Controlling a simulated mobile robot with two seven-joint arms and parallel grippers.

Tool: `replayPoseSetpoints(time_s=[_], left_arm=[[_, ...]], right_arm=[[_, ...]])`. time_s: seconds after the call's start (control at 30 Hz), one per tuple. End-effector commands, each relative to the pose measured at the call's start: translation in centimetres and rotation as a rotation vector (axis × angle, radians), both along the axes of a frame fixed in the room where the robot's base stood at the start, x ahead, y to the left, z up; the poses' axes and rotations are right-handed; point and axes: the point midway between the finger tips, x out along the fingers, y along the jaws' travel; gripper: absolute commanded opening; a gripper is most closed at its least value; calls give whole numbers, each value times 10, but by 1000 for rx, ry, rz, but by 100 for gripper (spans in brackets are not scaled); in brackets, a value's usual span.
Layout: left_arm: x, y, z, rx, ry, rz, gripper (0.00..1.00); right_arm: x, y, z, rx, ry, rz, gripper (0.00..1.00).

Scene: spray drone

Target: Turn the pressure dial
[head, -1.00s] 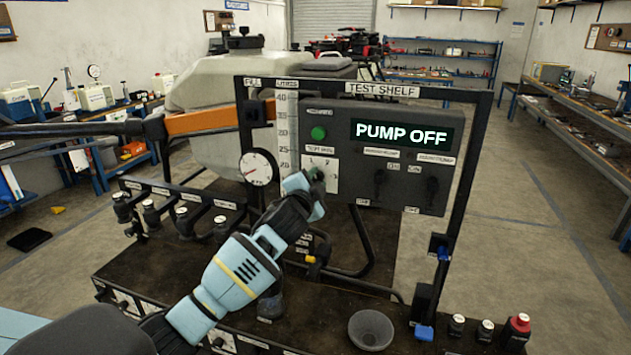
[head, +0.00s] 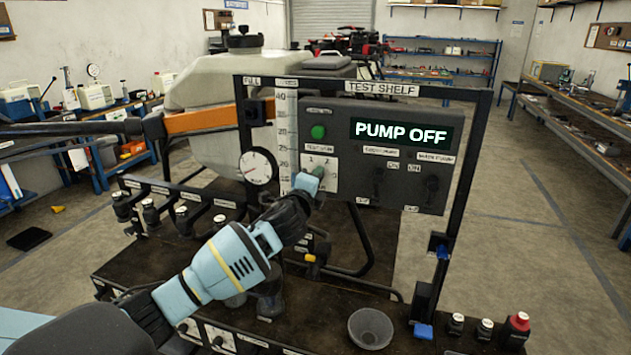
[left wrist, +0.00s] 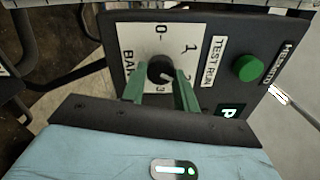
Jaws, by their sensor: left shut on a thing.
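A pale mark on the knob points toward the lower right there; the exact number is unclear. In the head view my left gripper (head: 318,173) covers much of the white dial plate (head: 331,165) on the grey panel (head: 393,190). The panel display (head: 400,132) reads PUMP OFF. My right gripper is not in view.
A green button (head: 318,131) sits above the dial, and two dark switches are to its right. A round gauge (head: 258,166) is left of the panel. A black frame surrounds the panel.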

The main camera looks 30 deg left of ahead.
Motion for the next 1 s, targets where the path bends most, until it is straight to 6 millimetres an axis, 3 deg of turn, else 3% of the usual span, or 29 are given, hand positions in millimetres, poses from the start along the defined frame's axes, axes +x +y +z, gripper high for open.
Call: replayPoseSetpoints(time_s=[0.6, 0.63, 0.77, 1.0], left_arm=[[0, 1, 0, 38, 9, 2, 7], [0, 1, 0, 38, 9, 2, 34], [0, 1, 0, 38, 9, 2, 51], [0, 0, 0, 37, 9, 1, 52]], right_arm=[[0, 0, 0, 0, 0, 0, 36], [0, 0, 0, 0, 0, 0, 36], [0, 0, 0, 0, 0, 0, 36], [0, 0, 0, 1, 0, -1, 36]])
